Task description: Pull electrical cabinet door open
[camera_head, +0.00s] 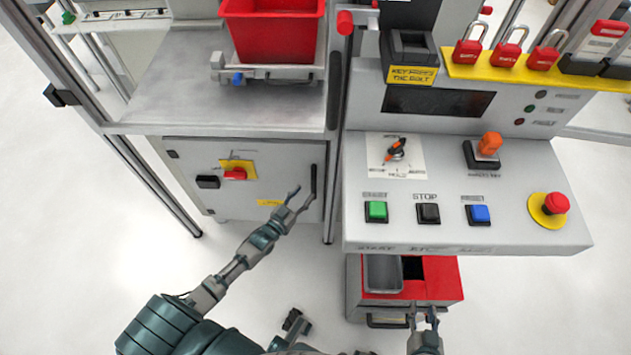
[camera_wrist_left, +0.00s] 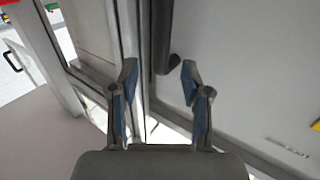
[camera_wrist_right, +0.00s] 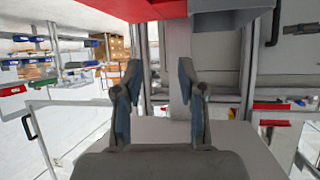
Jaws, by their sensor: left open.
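The electrical cabinet door (camera_head: 262,170) is a grey panel under the left workbench, and it looks shut. It has a red and yellow switch (camera_head: 236,173) and a black vertical handle (camera_head: 313,182) near its right edge. My left gripper (camera_head: 298,199) is open just in front of the handle's lower end. In the left wrist view the dark handle (camera_wrist_left: 163,45) stands beyond the open fingers, between them or slightly past them; I see no contact. My right gripper (camera_head: 425,316) is open and empty, low in front of the red and grey drawer unit.
A control panel (camera_head: 455,195) with buttons, a knob and a red emergency stop juts out at right. Below it is the red-topped drawer unit (camera_head: 440,280). A red bin (camera_head: 275,35) sits on the bench above the door. A metal post (camera_head: 334,150) stands right of the handle. Floor in front is clear.

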